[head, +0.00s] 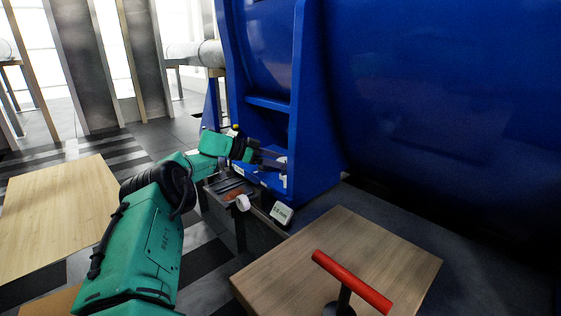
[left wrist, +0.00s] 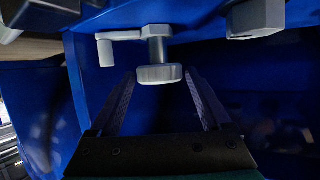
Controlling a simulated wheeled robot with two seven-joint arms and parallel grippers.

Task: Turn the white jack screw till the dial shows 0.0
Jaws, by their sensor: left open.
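The white jack screw (left wrist: 158,73) is in the left wrist view, with a broad pale head on a threaded shank against the blue motor housing. My left gripper (left wrist: 160,76) is open, its two fingers on either side of the screw head near their tips, with gaps showing on both sides. In the head view my left gripper (head: 270,158) reaches the foot of the blue motor (head: 312,100), where a small pale part (head: 284,173) shows. A small pale box with a display (head: 282,214), likely the dial, stands below; its reading is too small to tell. My right gripper is out of view.
A pale side arm (left wrist: 106,50) sits left of the screw, and a grey bolt (left wrist: 256,18) is at upper right. A grey bin (head: 231,188) and a white round part (head: 242,203) are below my arm. A wooden table (head: 400,250) with a red-handled tool (head: 350,281) stands in front.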

